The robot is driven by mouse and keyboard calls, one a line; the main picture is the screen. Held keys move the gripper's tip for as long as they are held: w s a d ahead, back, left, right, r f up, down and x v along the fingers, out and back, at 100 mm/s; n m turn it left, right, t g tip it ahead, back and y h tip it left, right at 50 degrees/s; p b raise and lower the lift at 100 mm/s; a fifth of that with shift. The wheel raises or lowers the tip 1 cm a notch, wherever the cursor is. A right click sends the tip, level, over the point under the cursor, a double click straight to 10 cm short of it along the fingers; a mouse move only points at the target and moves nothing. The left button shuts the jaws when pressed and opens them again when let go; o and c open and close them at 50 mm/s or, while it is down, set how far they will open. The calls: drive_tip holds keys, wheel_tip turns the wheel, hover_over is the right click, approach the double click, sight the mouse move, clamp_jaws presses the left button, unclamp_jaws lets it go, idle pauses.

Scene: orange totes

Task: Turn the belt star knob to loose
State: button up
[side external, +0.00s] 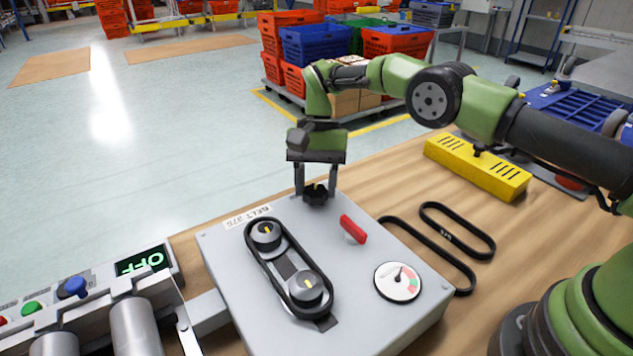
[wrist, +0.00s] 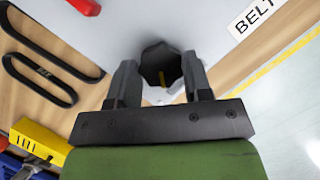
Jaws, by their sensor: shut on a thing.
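The black star knob (side external: 315,194) stands at the far edge of the grey belt box (side external: 232,262). My gripper (side external: 316,190) comes down over it with one finger on each side and is shut on it. A black belt (side external: 262,268) runs around two pulleys on the box top. A red lever (side external: 353,229) and a round gauge (side external: 398,281) are also on the box.
Two loose black belts (side external: 458,229) lie on the wooden table right of the box, near a yellow block (side external: 477,167). A roller conveyor (side external: 133,325) with a green OFF display (side external: 141,262) stands at the left. Crates stand on the floor behind.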

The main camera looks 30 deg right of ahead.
idle(0.4)
drive_tip(key=o, duration=0.9)
